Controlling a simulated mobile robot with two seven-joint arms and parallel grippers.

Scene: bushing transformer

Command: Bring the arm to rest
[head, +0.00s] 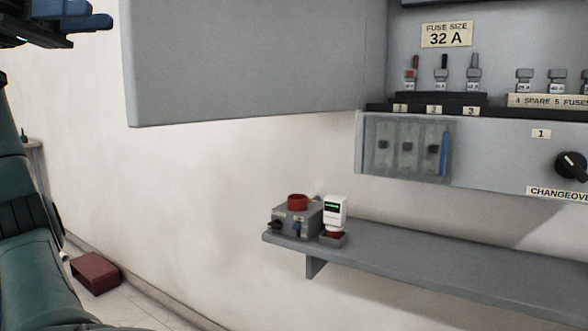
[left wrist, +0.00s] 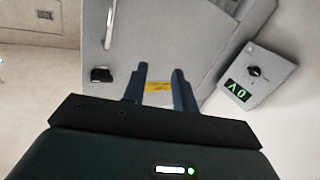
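My left gripper (head: 100,14) is at the top left corner of the head view, partly cut off by the edge. Its blue fingers point right, in front of the pale wall. In the left wrist view the two fingers of the left gripper (left wrist: 160,68) stand apart with nothing between them. A yellow label on a grey surface shows in the gap behind them. My green left arm runs down the left side of the head view. My right gripper is not in view.
A grey cabinet door (head: 250,55) hangs open near the gripper. Beyond it is the fuse panel with a changeover knob (head: 571,165). A grey shelf (head: 430,262) holds a grey box (head: 297,218) and a white device (head: 335,213). A red box (head: 95,273) lies on the floor.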

